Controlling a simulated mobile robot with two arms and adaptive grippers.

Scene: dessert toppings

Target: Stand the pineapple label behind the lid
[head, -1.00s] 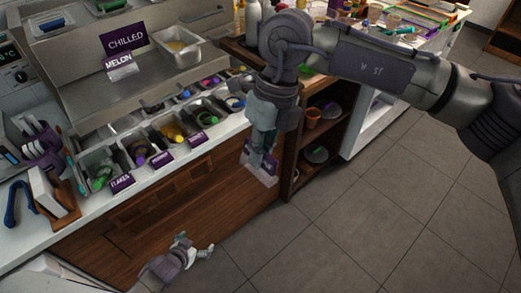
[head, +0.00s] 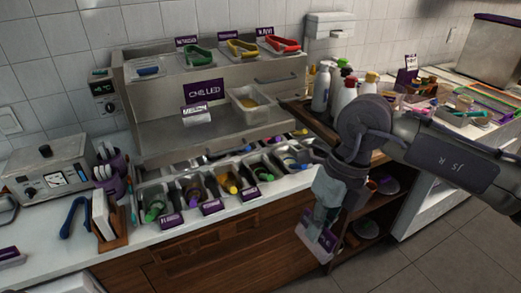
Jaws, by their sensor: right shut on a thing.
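My right gripper (head: 327,216) is shut on a purple label with a pale clear lower part (head: 316,240), and holds it tilted in front of the counter's right end, beside the open shelf. Its lettering is too small to read, so I cannot confirm it says pineapple. Small purple labels stand behind the green, yellow and red ones; none shows behind the blue one. My left gripper is out of view.
Several topping bins line the counter front, with labels below. Bottles (head: 321,88) crowd the right. Counter at front left (head: 60,255) is partly clear.

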